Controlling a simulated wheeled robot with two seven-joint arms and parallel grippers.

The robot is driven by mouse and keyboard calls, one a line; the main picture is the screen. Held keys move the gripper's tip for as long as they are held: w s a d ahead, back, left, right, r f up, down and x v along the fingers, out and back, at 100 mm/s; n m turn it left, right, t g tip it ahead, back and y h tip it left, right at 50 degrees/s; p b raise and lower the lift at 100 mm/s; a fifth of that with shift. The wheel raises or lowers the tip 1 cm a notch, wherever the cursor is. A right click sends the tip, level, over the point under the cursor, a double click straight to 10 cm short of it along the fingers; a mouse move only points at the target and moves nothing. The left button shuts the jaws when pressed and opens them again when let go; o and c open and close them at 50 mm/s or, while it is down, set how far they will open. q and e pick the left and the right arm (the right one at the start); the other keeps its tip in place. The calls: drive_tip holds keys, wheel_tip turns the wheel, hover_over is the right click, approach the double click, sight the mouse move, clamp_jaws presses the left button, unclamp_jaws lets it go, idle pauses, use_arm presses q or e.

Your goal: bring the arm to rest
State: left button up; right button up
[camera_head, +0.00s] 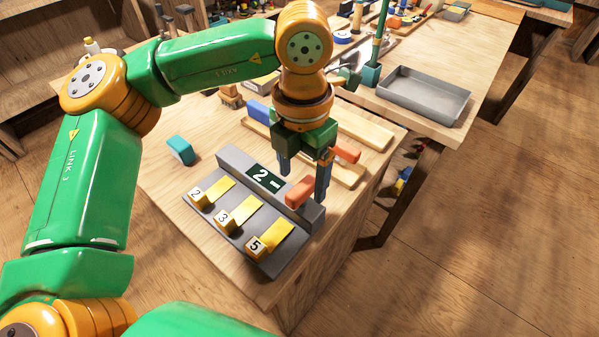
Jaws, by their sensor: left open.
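My left arm comes in from the left, bends over the table and hangs its gripper down. The left gripper (303,181) is open, its dark blue fingers apart, above the back right end of a grey stand (236,174). The stand has a dark panel (265,177) reading "2 –" and yellow tiles marked 2 (196,195), 3 (222,218) and 5 (255,245). An orange-red block (299,192) stands at the stand's right end, below and between the fingers in the picture. I cannot tell whether they touch it. My right gripper is not in view.
A teal block (181,151) lies left of the stand. A blue block (258,110), wooden strips (364,126) and another red block (346,150) lie behind the gripper. A grey tray (424,94) rests on the table beyond. The floor at right is clear.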

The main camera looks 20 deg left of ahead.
use_arm(q)
wheel_tip(320, 180, up, 4)
drive_tip(key=shift+f+p, duration=0.15)
drive_tip(key=shift+p, duration=0.9)
drive_tip(key=shift+f, duration=0.1)
